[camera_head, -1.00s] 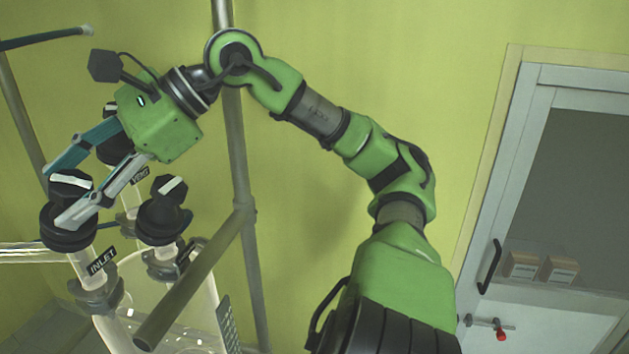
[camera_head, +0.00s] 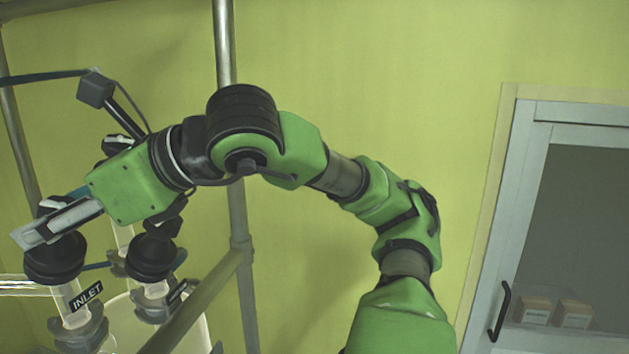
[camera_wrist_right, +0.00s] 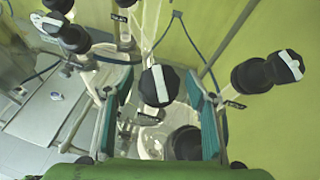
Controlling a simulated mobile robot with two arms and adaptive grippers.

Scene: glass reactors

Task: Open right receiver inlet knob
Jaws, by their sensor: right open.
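The black inlet knob (camera_head: 55,255) tops a glass neck labelled INLET at the left of the head view. Its top is partly hidden by my right gripper (camera_head: 40,223), whose fingers reach over it from the right. In the right wrist view a black knob with a white bar (camera_wrist_right: 157,86), apparently the same one, lies between the two open fingers (camera_wrist_right: 160,70). The white bar runs nearly upright there, roughly in line with the fingers. Gaps show on both sides, so I see no clear contact. My left gripper is out of view.
Another black knob (camera_head: 152,257) stands just right of the inlet. A further dark knob (camera_head: 118,145) is partly hidden behind my gripper. A slanting grey pipe (camera_head: 205,300) and an upright pole (camera_head: 226,50) stand close to my arm. A door (camera_head: 575,230) is at right.

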